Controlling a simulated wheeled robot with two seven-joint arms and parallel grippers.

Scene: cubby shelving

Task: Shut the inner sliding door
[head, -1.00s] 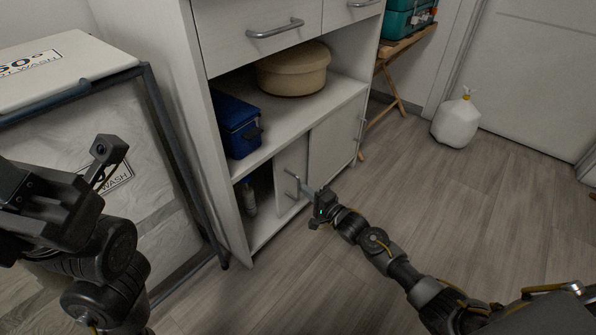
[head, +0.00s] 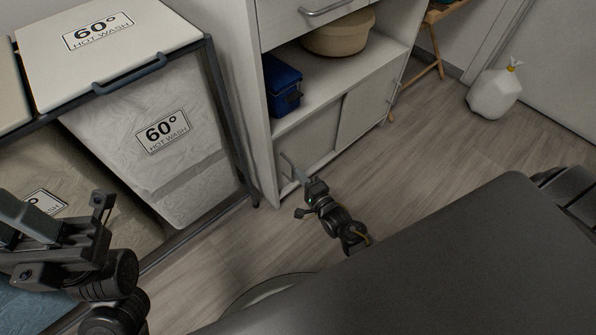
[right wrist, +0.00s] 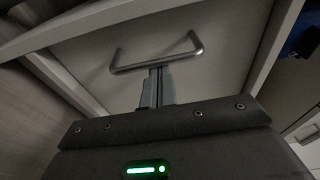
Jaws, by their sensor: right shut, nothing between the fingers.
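The inner sliding door (head: 308,140) is a pale panel in the cabinet's lower left bay. It spans nearly from the left side wall to the outer sliding door (head: 368,108); I cannot tell if a thin gap is left. Its metal bar handle (right wrist: 157,62) shows in the right wrist view. My right gripper (head: 290,166) is shut and empty, with its fingertips at the middle of that handle; they also show in the right wrist view (right wrist: 159,72). I cannot tell whether they touch the bar. My left gripper (head: 50,222) hangs at the left, away from the cabinet, its jaws unclear.
A blue bag (head: 283,88) and a beige round container (head: 338,38) sit on the shelf above the doors. Laundry hampers (head: 165,150) stand close on the left. Open floor lies before the cabinet.

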